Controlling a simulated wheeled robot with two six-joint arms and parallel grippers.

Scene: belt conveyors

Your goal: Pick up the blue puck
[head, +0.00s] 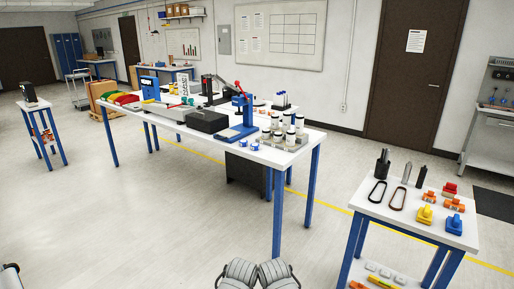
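Two small blue round pieces lie close together near the front edge of the long white table (180,139). The left piece (243,143) and the right piece (254,147) both look like pucks. They are too small to tell which one the task names. Grey ribbed parts at the bottom centre look like my own arms. Neither gripper's fingers can be seen, and nothing is seen touching the blue pieces.
A blue press (241,115) stands behind the pieces, and several white bottles (290,138) stand to their right. A black box (207,122) is to their left. A smaller table (400,215) with tools and coloured blocks is at the right. Open floor (150,220) lies in front.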

